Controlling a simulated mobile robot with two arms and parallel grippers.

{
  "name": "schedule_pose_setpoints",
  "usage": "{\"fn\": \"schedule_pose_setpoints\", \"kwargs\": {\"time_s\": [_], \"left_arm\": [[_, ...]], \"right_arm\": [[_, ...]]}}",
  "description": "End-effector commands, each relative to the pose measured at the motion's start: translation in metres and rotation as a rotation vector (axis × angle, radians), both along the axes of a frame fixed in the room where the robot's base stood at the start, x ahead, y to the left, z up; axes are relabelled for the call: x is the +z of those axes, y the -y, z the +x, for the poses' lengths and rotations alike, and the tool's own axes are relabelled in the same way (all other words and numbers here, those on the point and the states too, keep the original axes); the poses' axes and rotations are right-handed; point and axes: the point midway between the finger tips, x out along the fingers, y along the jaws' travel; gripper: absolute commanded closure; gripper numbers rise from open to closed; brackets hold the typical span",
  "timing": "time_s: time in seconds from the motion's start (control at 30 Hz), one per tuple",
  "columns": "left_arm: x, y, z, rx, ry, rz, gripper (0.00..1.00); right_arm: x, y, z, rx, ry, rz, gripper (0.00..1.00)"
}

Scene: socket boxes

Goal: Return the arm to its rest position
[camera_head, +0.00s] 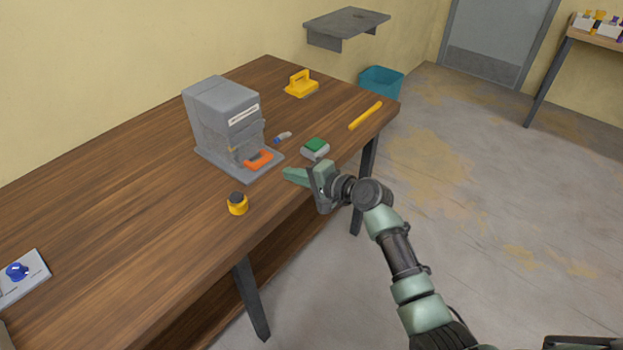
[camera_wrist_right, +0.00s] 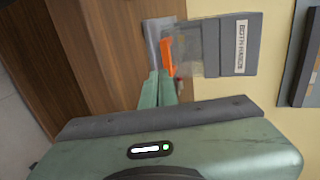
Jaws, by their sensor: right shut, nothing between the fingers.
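My right arm reaches in from the lower right in the head view. Its green gripper (camera_head: 287,172) is over the front edge of the wooden table (camera_head: 130,205), just right of the grey machine's base. In the right wrist view the gripper (camera_wrist_right: 166,75) has its fingers together with nothing between them, pointing towards the grey machine. The grey machine (camera_head: 212,105) stands on the table with an orange part (camera_head: 259,160) at its front; the orange part also shows in the wrist view (camera_wrist_right: 167,56). My left gripper is not in view.
Near the gripper are a box with a green top (camera_head: 315,147) and a yellow-and-black knob (camera_head: 237,204). Further back lie a yellow bar (camera_head: 365,115) and a yellow handled block (camera_head: 301,84). A teal bin (camera_head: 381,82) stands on the floor. Open floor lies to the right.

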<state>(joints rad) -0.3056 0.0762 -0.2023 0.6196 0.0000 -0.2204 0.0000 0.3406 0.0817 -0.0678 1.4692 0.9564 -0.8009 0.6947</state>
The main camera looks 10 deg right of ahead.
Motion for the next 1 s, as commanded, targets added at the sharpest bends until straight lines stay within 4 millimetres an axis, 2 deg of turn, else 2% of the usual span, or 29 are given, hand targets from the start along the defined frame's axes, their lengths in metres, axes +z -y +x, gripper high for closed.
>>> {"fn": "schedule_pose_setpoints", "kwargs": {"time_s": [0.13, 0.3, 0.53, 0.63, 0.67, 0.77, 0.87, 0.9, 0.97, 1.0], "left_arm": [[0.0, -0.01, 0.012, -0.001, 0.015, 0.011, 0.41], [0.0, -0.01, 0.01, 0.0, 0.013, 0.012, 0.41], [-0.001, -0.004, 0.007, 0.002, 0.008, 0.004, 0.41], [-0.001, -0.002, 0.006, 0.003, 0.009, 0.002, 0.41], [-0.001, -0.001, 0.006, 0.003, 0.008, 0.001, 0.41], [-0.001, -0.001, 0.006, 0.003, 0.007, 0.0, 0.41], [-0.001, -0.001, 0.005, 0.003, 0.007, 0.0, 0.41], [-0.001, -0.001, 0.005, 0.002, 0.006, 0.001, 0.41], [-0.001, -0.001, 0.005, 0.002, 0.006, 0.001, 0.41], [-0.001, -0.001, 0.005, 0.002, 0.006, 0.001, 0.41]], "right_arm": [[0.007, 0.017, -0.021, -0.001, 0.0, -0.003, 1.0], [0.013, 0.029, -0.036, -0.002, -0.001, -0.002, 1.0], [0.016, 0.033, -0.042, -0.001, -0.002, -0.003, 1.0], [0.001, 0.035, -0.043, -0.008, -0.016, -0.022, 1.0], [-0.009, 0.037, -0.043, -0.013, -0.025, -0.036, 1.0], [-0.059, 0.045, -0.05, -0.034, -0.069, -0.117, 1.0], [-0.129, 0.057, -0.069, -0.046, -0.128, -0.239, 1.0], [-0.158, 0.063, -0.079, -0.045, -0.151, -0.294, 1.0], [-0.2, 0.07, -0.098, -0.037, -0.185, -0.378, 1.0], [-0.227, 0.075, -0.113, -0.025, -0.208, -0.435, 1.0]]}}
